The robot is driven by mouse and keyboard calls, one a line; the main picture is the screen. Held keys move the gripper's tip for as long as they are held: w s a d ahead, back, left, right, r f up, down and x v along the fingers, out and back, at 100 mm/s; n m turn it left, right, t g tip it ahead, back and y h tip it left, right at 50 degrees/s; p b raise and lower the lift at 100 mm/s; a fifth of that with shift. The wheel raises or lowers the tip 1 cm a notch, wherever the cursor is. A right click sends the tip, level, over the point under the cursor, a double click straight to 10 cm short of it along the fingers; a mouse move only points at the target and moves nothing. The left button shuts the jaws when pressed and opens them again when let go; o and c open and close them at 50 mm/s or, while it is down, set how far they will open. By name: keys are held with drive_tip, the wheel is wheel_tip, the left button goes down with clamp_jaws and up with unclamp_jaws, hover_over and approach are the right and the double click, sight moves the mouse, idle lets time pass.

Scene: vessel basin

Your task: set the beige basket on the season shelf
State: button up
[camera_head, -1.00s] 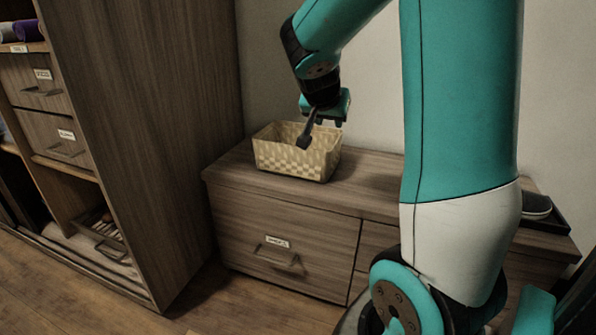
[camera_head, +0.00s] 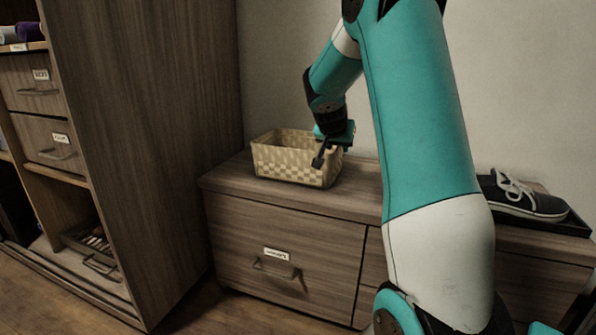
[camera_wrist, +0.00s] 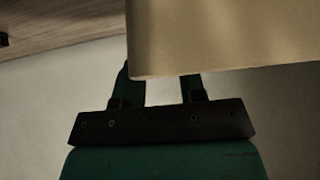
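The beige basket (camera_head: 285,166), woven and open-topped, stands upright on the low wooden cabinet (camera_head: 225,178). My gripper (camera_head: 328,152) is at the basket's right end, with one dark finger in front of its right side. In the wrist view a smooth beige surface (camera_wrist: 225,35), apparently the basket's, fills the upper right and covers part of the fingers. The two fingers (camera_wrist: 157,88) stand apart there, and no firm hold shows. A tall wooden wardrobe (camera_head: 150,130) with shelves stands at left. Its labels are too small to read, so I cannot tell which is the season shelf.
A dark shoe with white laces (camera_head: 525,195) lies on a black tray (camera_head: 570,224) at the cabinet's right. Rolled items (camera_head: 25,32) lie on the wardrobe's upper shelf. A rack (camera_head: 95,245) sits in its low compartment. My arm hides the cabinet's middle.

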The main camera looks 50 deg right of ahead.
drive_tip(key=shift+x, duration=0.9)
clamp_jaws()
drive_tip(key=shift+r, duration=0.1)
